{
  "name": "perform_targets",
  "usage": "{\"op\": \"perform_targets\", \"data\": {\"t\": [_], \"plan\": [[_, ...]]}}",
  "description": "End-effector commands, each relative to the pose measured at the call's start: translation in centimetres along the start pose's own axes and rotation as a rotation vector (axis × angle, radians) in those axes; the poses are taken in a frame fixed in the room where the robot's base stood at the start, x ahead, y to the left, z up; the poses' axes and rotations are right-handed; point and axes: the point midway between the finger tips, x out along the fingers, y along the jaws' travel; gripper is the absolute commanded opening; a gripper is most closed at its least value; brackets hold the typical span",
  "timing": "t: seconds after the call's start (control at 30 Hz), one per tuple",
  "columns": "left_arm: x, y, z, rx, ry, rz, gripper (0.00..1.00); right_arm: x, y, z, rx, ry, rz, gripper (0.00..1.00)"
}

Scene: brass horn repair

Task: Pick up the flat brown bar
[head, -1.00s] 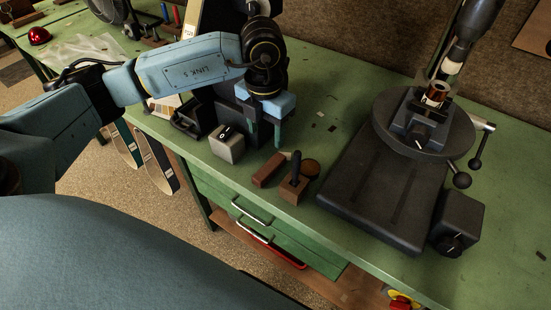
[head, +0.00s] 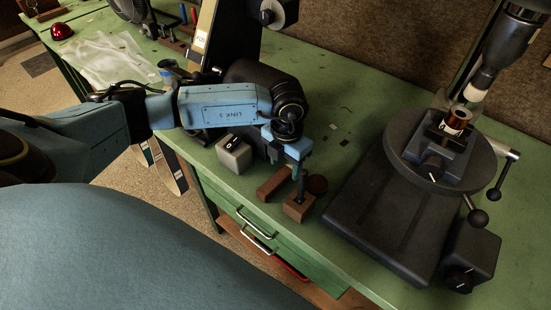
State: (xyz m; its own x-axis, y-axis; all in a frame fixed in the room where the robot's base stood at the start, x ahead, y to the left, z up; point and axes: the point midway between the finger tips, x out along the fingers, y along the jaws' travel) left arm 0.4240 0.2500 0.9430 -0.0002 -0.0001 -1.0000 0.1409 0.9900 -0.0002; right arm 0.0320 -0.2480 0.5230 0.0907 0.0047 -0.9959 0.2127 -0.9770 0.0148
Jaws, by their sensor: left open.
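The flat brown bar (head: 274,186) lies on the green bench near its front edge. My left gripper (head: 297,174) is open and points down, to the right of the bar's far end and over the post. It partly covers the post, and I cannot tell whether it touches it. The bar is outside the jaws. My right gripper is not in view.
A grey block (head: 234,155) sits left of the bar. A large dark drill press base (head: 383,216) fills the right, with a vise (head: 443,140) on its round table. Small flat scraps lie on the bench behind the gripper. Drawers (head: 247,221) are below the front edge.

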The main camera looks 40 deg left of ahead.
Motion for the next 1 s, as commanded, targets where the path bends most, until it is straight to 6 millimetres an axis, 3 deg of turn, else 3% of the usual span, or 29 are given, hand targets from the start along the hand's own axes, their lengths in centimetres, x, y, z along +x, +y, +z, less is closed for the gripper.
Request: {"op": "perform_targets", "data": {"t": [0.2,0.47,0.8,1.0], "plan": [[2.5,0.0,0.1,-0.001,0.001,0.000,0.55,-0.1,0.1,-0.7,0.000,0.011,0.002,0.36],[2.7,0.0,0.1,0.000,0.000,0.000,0.53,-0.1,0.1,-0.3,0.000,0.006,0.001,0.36],[2.6,0.0,0.1,-0.001,0.000,0.000,0.09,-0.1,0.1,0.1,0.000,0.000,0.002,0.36],[2.6,0.0,0.1,-0.001,0.000,0.000,0.06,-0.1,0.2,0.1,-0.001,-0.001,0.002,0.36]]}}
